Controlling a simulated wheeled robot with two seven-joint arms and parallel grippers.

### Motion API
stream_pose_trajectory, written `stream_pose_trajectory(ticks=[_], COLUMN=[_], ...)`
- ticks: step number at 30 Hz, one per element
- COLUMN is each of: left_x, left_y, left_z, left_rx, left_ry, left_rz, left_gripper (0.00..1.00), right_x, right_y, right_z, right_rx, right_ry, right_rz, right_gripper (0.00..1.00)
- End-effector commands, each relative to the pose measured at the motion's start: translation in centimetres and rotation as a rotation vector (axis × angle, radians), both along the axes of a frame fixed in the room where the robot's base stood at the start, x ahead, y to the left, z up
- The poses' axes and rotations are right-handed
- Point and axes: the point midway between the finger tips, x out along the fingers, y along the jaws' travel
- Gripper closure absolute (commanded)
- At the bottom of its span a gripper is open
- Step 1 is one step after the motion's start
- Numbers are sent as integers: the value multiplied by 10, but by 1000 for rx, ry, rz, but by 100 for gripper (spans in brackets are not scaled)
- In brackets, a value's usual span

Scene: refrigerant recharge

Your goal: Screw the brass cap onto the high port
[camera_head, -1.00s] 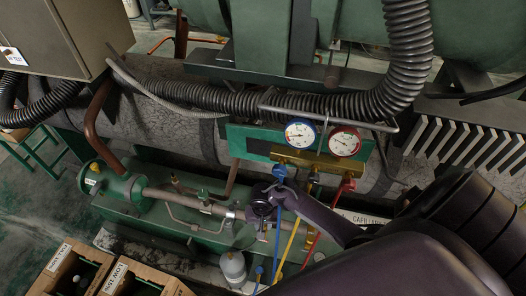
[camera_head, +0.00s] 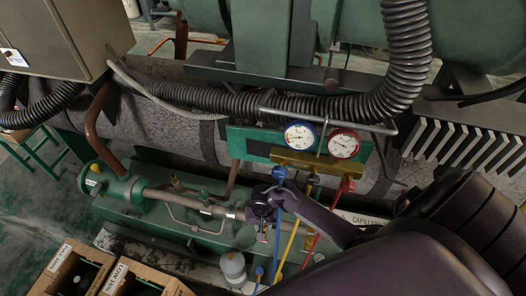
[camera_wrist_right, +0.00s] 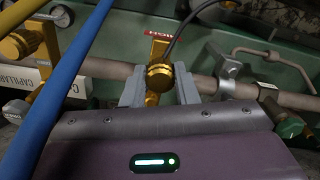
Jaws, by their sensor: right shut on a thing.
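The brass cap (camera_wrist_right: 160,77) is round with a knurled rim and sits between the two grey fingers of my right gripper (camera_wrist_right: 159,86) in the right wrist view. The fingers are closed against its sides. A brass fitting (camera_wrist_right: 158,48) with a red label, which seems to be the high port, is directly behind the cap, in line with it. I cannot tell how far the cap is seated on it. In the head view my right gripper (camera_head: 259,207) is over the pipe, and it hides the cap and port. My left gripper is in neither view.
Blue (camera_head: 276,230), yellow and red hoses hang from the gauge manifold (camera_head: 305,161), close beside my right gripper. The blue hose (camera_wrist_right: 62,85) also crosses the left of the wrist view. A white cylinder (camera_head: 233,266) and wooden crates (camera_head: 150,280) are at the bottom.

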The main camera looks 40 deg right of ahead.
Motion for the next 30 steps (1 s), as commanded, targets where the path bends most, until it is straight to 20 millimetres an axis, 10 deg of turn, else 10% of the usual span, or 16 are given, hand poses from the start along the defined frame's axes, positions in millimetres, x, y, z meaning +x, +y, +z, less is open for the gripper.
stream_pose_trajectory(ticks=[30], left_x=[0], left_y=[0], left_z=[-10], left_rx=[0], left_ry=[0], left_rz=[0], left_gripper=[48], right_x=[0], right_y=[0], right_z=[-15], right_rx=[1], right_ry=[-1], right_rz=[0], right_gripper=[95])
